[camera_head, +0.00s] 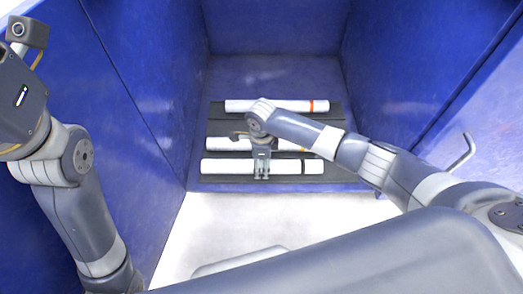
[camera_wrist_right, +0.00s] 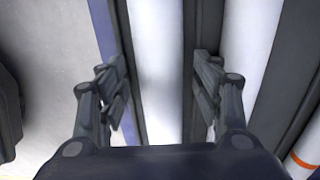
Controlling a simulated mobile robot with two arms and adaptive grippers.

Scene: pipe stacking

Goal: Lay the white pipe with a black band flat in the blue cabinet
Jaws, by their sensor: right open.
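The white pipe with a black band (camera_head: 225,167) lies flat in the front slot of the dark rack (camera_head: 345,172) on the blue cabinet's (camera_head: 275,70) floor; its band shows near the right end. My right gripper (camera_head: 261,175) is at the middle of this pipe. In the right wrist view the open fingers (camera_wrist_right: 160,88) stand on either side of a white pipe (camera_wrist_right: 157,45), with gaps between fingers and pipe. My left arm is at the left; its fingers are out of view.
Behind it lie a white pipe with a yellow band (camera_head: 220,144), partly hidden by my right arm, and a white pipe with an orange-red band (camera_head: 276,106). Blue walls close in on both sides. A grey handle (camera_head: 461,152) is on the right door.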

